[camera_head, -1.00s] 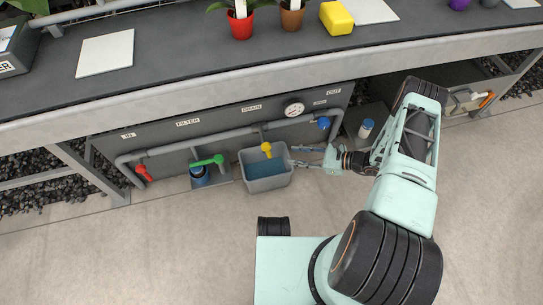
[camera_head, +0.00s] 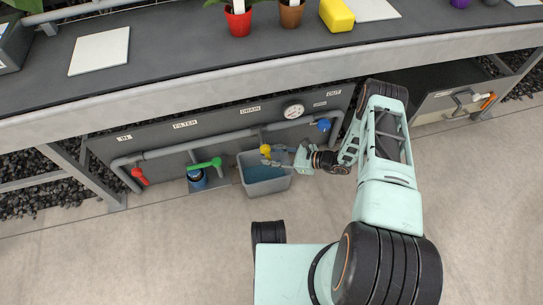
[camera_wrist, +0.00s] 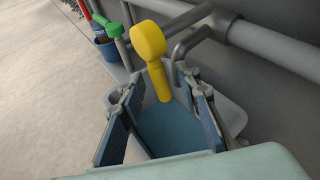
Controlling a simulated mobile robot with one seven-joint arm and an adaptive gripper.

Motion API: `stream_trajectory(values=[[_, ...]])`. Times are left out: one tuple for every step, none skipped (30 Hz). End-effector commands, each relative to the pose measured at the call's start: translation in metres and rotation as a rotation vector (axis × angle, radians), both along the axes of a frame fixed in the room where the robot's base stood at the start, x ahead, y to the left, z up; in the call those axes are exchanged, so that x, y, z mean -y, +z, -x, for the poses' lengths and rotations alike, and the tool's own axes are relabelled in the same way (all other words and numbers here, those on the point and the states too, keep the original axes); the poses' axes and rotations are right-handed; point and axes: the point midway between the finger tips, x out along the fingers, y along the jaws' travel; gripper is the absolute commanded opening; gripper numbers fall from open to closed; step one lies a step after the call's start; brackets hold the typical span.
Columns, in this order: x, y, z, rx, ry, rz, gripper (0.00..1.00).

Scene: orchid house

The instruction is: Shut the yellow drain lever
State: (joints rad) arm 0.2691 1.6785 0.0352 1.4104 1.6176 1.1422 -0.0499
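The yellow drain lever (camera_head: 265,149) sits on the pipe under the DRAIN label (camera_head: 250,111), above a grey bin of bluish water. In the wrist view the lever (camera_wrist: 149,42) has a rounded knob on a stem that slopes down toward the bin. My gripper (camera_head: 272,155) reaches in from the right, with its fingertips at the lever. In the wrist view my gripper (camera_wrist: 164,82) is open, one finger on each side of the lever's lower stem. There is a visible gap on both sides; I cannot tell of any contact.
The grey bin (camera_head: 267,186) stands right below. A green lever (camera_head: 205,164) and a red one (camera_head: 140,176) are to the left, a blue valve (camera_head: 324,125) to the right. The pipe (camera_wrist: 270,45) and panel lie close behind. The bench overhangs; the floor in front is clear.

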Motion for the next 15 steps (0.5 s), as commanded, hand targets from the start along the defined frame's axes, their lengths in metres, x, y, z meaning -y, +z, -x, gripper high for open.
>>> stream_trajectory(values=[[0.0001, 0.0, 0.0001, 0.0, 0.0, 0.0, 0.31], [0.0001, 0.0001, 0.0002, 0.0, 0.0, 0.0, 0.3], [0.0001, 0.0001, 0.0002, 0.0, 0.0, 0.0, 0.25], [0.0001, 0.0001, 0.0002, 0.0, 0.0, 0.0, 0.22], [0.0002, 0.0001, 0.0002, 0.0, 0.0, 0.0, 0.19], [0.0003, 0.0, 0.0002, 0.0, 0.0, 0.0, 0.14], [0.0003, 0.0, 0.0002, 0.0, 0.0, 0.0, 0.11], [0.0003, 0.0, 0.0002, 0.0, 0.0, 0.0, 0.08], [0.0003, 0.0, 0.0002, 0.0, 0.0, 0.0, 0.03], [0.0004, 0.0001, 0.0002, 0.0, 0.0, 0.0, 0.0], [0.0004, 0.0001, 0.0002, 0.0, 0.0, 0.0, 0.0], [0.0004, 0.0001, 0.0002, 0.0, 0.0, 0.0, 0.0], [0.0004, 0.0001, 0.0002, 0.0, 0.0, 0.0, 0.0], [0.0004, 0.0001, 0.0001, 0.0, 0.0, 0.0, 0.0], [0.0005, 0.0001, 0.0002, 0.0, 0.0, 0.0, 0.0]])
